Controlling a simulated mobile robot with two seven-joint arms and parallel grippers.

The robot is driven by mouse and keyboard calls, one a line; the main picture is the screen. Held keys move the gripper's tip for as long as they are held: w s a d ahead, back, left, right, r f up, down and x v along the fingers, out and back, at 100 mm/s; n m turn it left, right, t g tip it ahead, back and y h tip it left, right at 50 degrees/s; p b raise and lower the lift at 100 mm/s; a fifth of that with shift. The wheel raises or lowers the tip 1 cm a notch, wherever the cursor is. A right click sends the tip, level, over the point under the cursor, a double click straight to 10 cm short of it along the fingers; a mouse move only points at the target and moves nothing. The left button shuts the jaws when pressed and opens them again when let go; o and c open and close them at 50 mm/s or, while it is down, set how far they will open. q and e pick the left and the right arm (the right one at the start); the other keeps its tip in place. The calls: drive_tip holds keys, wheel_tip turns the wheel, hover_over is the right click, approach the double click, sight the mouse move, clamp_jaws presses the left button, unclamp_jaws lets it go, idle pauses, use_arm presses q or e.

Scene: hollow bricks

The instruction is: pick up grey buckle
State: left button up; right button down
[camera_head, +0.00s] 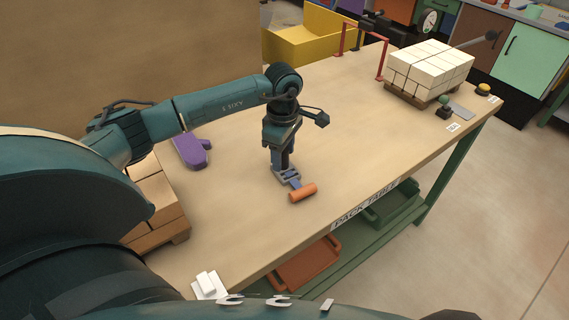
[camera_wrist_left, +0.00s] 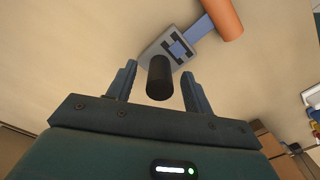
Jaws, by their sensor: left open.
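The grey buckle (camera_head: 288,174) lies on the pack table (camera_head: 335,165), joined to a short blue strap that runs to an orange cylinder (camera_head: 303,192). In the left wrist view the buckle (camera_wrist_left: 170,48) is a flat grey frame with slots, beyond the fingertips. My left gripper (camera_head: 283,163) points down over the buckle, open; its fingers (camera_wrist_left: 159,72) stand apart. A dark cylinder (camera_wrist_left: 159,80) shows between the fingers and covers part of the buckle; I cannot tell what it belongs to. My right gripper is not in view.
A purple mitt-like object (camera_head: 192,151) lies left of the gripper. Brown blocks (camera_head: 158,205) are stacked at the near left. White bricks (camera_head: 430,66) sit on a pallet at the far right, near a red frame (camera_head: 383,58). The table around the orange cylinder is clear.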

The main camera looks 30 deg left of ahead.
use_arm(q)
clamp_jaws()
idle(0.5)
